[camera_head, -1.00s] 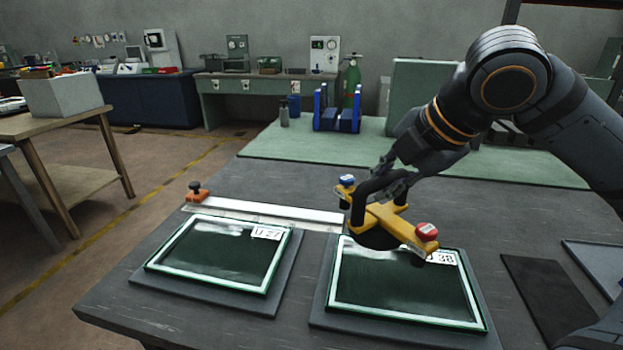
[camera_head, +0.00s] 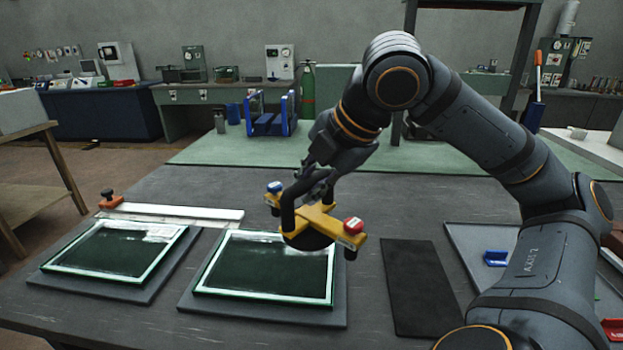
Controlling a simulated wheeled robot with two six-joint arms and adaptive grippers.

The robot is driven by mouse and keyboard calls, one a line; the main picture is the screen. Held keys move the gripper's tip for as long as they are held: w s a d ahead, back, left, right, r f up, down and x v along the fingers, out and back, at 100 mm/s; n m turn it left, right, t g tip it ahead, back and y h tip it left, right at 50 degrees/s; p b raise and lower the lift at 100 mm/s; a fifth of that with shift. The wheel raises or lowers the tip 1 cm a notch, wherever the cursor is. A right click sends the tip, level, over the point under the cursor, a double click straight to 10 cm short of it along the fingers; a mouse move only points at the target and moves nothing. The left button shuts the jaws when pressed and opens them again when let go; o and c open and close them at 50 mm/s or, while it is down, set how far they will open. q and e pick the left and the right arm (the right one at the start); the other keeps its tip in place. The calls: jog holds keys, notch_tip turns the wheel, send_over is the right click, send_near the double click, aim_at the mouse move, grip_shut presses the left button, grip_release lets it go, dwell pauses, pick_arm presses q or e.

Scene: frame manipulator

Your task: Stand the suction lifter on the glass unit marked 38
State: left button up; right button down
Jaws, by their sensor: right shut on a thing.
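The suction lifter (camera_head: 322,222) has a yellow body, a black handle, a dark cup underneath, and blue and red caps. My right gripper (camera_head: 314,184) is shut on its handle. The lifter overlaps the far right corner of the right-hand glass unit (camera_head: 262,272) and hides its label. It looks raised, but I cannot tell the gap. This unit lies flat on a dark pad, its green-edged pane mostly bare. The other glass unit (camera_head: 110,250) lies to the left, its label too small to read clearly. My left gripper is not in view.
A white straightedge (camera_head: 180,214) with an orange clamp (camera_head: 110,201) lies behind the units. A black mat (camera_head: 414,285) lies to the right, then a grey tray (camera_head: 465,246) with a blue item. A blue rack (camera_head: 270,118) stands on the green mat behind.

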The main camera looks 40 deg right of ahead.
jog(key=w+n+p, duration=0.1)
jog(key=w+a+r+n+y+p, duration=0.1)
jog(key=w+p, duration=0.1)
jog(key=w+a+p, duration=0.1)
jog(key=shift+w+a+r+n+g+y, duration=0.1)
jog(key=shift+w+r+n+g+y, duration=0.1)
jog(key=shift+r+n+g+y, duration=0.15)
pick_arm(q)
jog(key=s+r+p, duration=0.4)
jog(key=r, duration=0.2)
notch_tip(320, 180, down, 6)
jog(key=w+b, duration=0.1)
jog(key=b, duration=0.6)
pick_arm(e)
jog(key=w+f+n+b, duration=0.1)
jog(key=f, duration=0.3)
jog(key=w+a+f+n+y+b, duration=0.1)
jog(key=f+n, duration=0.1)
jog(key=f, duration=0.2)
jog(key=w+f+n+g+y+b, duration=0.1)
jog(key=w+f, duration=0.1)
jog(key=f, duration=0.2)
jog(key=shift+a+f, duration=0.1)
jog(key=shift+a, duration=0.2)
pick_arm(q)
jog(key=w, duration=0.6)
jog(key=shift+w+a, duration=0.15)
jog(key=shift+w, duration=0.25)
